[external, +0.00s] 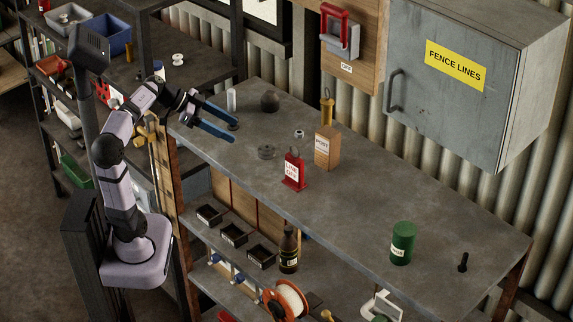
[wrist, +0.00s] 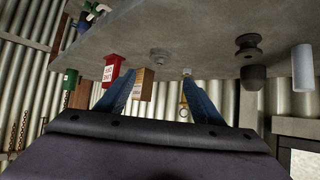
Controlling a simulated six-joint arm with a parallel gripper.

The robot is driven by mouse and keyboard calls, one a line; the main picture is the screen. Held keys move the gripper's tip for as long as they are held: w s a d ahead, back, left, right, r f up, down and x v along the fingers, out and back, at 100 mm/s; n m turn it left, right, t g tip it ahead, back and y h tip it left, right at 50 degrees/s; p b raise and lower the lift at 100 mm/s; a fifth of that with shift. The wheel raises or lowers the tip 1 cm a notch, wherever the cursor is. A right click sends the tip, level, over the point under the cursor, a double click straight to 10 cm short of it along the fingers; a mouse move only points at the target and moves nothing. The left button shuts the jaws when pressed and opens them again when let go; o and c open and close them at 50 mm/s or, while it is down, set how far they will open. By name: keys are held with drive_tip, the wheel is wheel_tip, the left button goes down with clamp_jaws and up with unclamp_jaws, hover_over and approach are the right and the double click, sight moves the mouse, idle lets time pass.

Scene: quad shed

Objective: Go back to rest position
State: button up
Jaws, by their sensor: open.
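My gripper (external: 217,120) has two blue fingers spread apart with nothing between them. It is above the left end of the grey workbench (external: 340,205). In the wrist view, which looks upside down, the fingers (wrist: 160,100) point toward the bench top. The arm is bent, with its base on a stand left of the bench.
Near the gripper stand a white cylinder (external: 231,100), a dark round knob (external: 270,101), and a grey disc (external: 267,152). A red tag block (external: 294,170), a wooden box (external: 327,148) and a green can (external: 402,243) are further right. A grey cabinet (external: 445,110) overhangs the back.

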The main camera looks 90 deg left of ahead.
drive_tip(key=s+d+f+m+g+h+p, duration=0.1)
drive_tip(key=d+f+m+g+h+p, duration=0.2)
drive_tip(key=d, duration=0.4)
drive_tip(key=d+f+m+h+p, duration=0.1)
drive_tip(key=d+f+h, duration=0.25)
drive_tip(key=d, duration=0.45)
drive_tip(key=s+d+f+n+g+y+b, duration=0.2)
drive_tip(key=d+f+g+y, duration=0.1)
drive_tip(key=f, duration=1)
drive_tip(key=s+d+f+n+g+y+b, duration=0.1)
drive_tip(key=d+f+g, duration=0.4)
drive_tip(key=f, duration=0.8)
drive_tip(key=s+d+y+b, duration=0.1)
drive_tip(key=d+y, duration=0.1)
drive_tip(key=d, duration=0.1)
drive_tip(key=shift+d+n, duration=0.2)
drive_tip(key=shift+n, duration=0.2)
